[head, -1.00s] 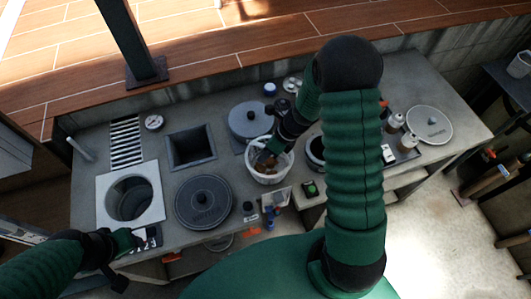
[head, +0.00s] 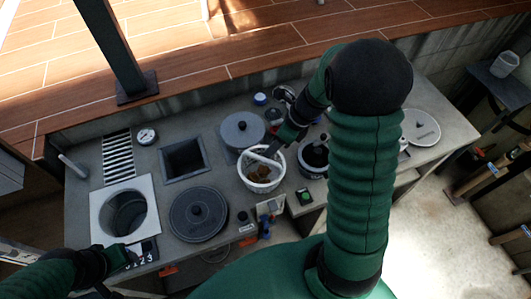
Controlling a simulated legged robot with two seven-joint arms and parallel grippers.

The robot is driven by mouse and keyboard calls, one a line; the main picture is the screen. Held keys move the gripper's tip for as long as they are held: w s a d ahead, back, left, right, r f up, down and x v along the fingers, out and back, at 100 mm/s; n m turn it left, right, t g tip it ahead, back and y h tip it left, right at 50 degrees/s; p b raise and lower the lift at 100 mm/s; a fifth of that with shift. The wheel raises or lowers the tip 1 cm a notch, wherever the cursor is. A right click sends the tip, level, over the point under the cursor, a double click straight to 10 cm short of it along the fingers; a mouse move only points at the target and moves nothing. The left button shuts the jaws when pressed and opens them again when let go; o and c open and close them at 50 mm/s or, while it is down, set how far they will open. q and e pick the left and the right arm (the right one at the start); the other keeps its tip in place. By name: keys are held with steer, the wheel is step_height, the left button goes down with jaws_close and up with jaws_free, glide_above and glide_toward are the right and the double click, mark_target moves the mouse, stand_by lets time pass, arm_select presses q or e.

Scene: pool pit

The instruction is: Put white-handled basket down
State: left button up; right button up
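The white-handled basket (head: 262,184) is a round white mesh basket standing upright on the grey counter, between the blue-grey lidded pot and a dark open pot. Brown pieces lie inside it. Its white handle (head: 264,159) slants across the top. My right gripper (head: 275,149) is at the basket's back right rim, close to the handle. Its dark fingertips are too small to tell whether they touch the handle or are open. My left gripper (head: 130,258) is low at the left, by a small numbered panel; its fingers are unclear.
A large dark round lid (head: 198,214) lies left of the basket, and the blue-grey lidded pot (head: 242,128) stands behind it. The dark pot (head: 314,154) is to the right. My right arm hides part of the counter.

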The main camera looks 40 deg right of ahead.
steer(key=shift+s+a+r+n, duration=0.2)
steer(key=shift+a+r+n, duration=0.05)
steer(key=shift+n, duration=0.25)
steer(key=s+a+n+h, duration=0.2)
steer(key=a+n, duration=0.3)
steer(key=n, duration=0.9)
steer(key=s+a+n+h, duration=0.2)
steer(key=s+a+n, duration=0.2)
steer(key=n, duration=1.1)
steer(key=shift+s+a+r, duration=0.3)
steer(key=shift+a+r, duration=0.1)
steer(key=shift+s+a, duration=0.1)
steer(key=shift+a, duration=0.05)
steer(key=shift+a, duration=0.2)
